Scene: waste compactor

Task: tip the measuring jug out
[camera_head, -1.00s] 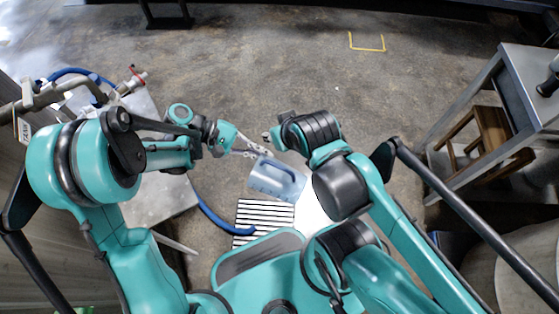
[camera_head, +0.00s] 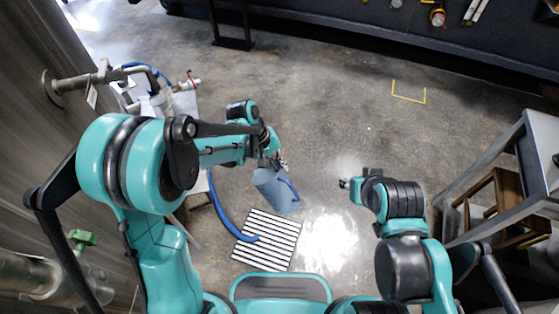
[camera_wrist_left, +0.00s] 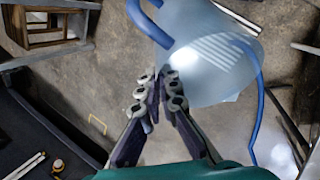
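The measuring jug (camera_head: 268,188) is a translucent blue-grey vessel with a darker blue handle. It hangs from my left gripper (camera_head: 274,163) above the floor, a little beyond the striped grate (camera_head: 268,240), and looks tilted. In the left wrist view the two fingers of the left gripper (camera_wrist_left: 162,84) are closed together against the near edge of the jug (camera_wrist_left: 210,60); the exact contact is partly hidden. White stripes show through the jug wall there. Whether it holds any liquid I cannot tell. My right gripper (camera_head: 345,184) is apart from the jug, on the right; its fingers are too small to read.
A blue hose (camera_head: 219,208) runs over the floor to the grate. Pipes and a valve (camera_head: 192,82) stand at the left. A metal table (camera_head: 505,170) with a wooden stool (camera_head: 490,205) is at the right. The middle floor is clear.

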